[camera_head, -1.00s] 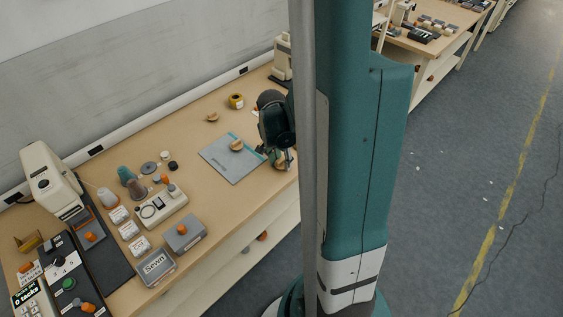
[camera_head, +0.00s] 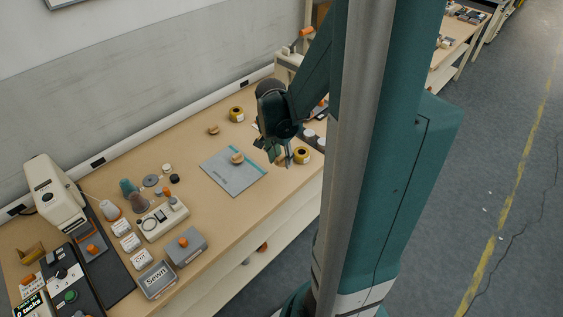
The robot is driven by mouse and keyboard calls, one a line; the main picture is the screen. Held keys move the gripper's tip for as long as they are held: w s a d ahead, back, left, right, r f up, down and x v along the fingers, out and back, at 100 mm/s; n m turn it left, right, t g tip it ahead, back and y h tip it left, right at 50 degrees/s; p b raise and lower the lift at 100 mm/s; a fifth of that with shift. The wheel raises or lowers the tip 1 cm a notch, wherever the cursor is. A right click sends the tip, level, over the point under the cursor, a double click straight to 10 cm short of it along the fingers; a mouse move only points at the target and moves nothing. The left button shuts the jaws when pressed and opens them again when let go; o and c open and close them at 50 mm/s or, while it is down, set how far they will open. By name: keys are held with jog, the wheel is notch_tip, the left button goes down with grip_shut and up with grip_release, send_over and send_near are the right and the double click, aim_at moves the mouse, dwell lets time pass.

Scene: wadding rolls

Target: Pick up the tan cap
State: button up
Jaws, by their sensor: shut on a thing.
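A small tan piece (camera_head: 280,160), which looks like the tan cap, is between the fingers of my gripper (camera_head: 283,158). My gripper is shut on it, above the table near its front edge, just right of the grey mat. The fingers and the dark wrist hide part of the piece, so its shape is unclear. A third tan piece (camera_head: 213,130) lies on the table behind the mat.
A yellow tape roll (camera_head: 302,155) stands right of my gripper, and another yellow roll (camera_head: 237,114) stands farther back. Spools, labelled boxes and a white machine (camera_head: 52,184) crowd the left of the table (camera_head: 225,220). The wood in front of the mat is clear.

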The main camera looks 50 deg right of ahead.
jog(key=shift+r, duration=0.45)
dwell(0.5)
jog(key=shift+w+a, duration=0.3)
jog(key=shift+w, duration=0.25)
jog(key=w+a+n+p, duration=0.2)
jog(key=w+a+n, duration=0.1)
jog(key=w+a, duration=1)
jog(key=shift+w+a+r+n+p, duration=0.2)
jog(key=shift+w+r+n+p, duration=0.2)
jog(key=shift+w, duration=0.75)
jog(key=shift+f, duration=0.1)
jog(key=shift+f+b, duration=0.5)
jog(key=shift+f, duration=2.35)
